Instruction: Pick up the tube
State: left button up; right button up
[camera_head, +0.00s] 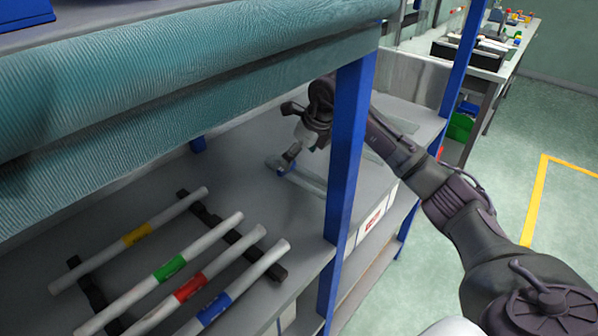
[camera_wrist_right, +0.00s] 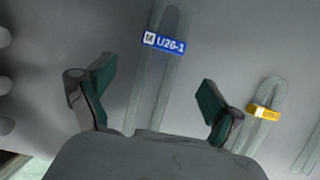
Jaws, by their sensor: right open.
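A clear U-shaped glass tube with a blue label reading "U26-1" (camera_wrist_right: 150,90) lies flat on the grey shelf, its bend away from the gripper in the right wrist view. The tube also shows in the head view (camera_head: 307,181), partly hidden by the blue post and my gripper. My right gripper (camera_wrist_right: 156,80) is open, with one finger on each side of this tube and gaps to both. In the head view the right gripper (camera_head: 288,132) is over the shelf behind the post. A second U-shaped tube with a yellow label (camera_wrist_right: 263,112) lies just right of the right finger. My left gripper is not in view.
Several white tubes with coloured bands (camera_head: 190,288) lie on black supports (camera_head: 235,237) at the front left of the shelf. A blue post (camera_head: 347,150) stands at the shelf edge. A teal-covered upper surface (camera_head: 180,80) overhangs the shelf.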

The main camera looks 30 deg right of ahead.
jog(key=shift+w+a, duration=0.3)
jog(key=shift+w, duration=0.6)
jog(key=b+x, duration=0.3)
jog(key=x, duration=0.1)
jog(key=shift+f, duration=0.15)
jog(key=shift+w+a+f+b, duration=0.1)
jog(key=shift+w+f+b, duration=0.25)
jog(key=shift+f, duration=0.1)
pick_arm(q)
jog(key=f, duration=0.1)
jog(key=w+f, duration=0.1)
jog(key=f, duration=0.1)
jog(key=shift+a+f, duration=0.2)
pick_arm(e)
jog(key=shift+r, duration=0.1)
jog(key=shift+s, duration=0.1)
jog(key=shift+c, duration=0.4)
jog(key=c, duration=1.2)
pick_arm(q)
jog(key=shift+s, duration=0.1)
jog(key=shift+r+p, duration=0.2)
jog(key=shift+p, duration=0.1)
pick_arm(e)
jog(key=shift+r, duration=0.25)
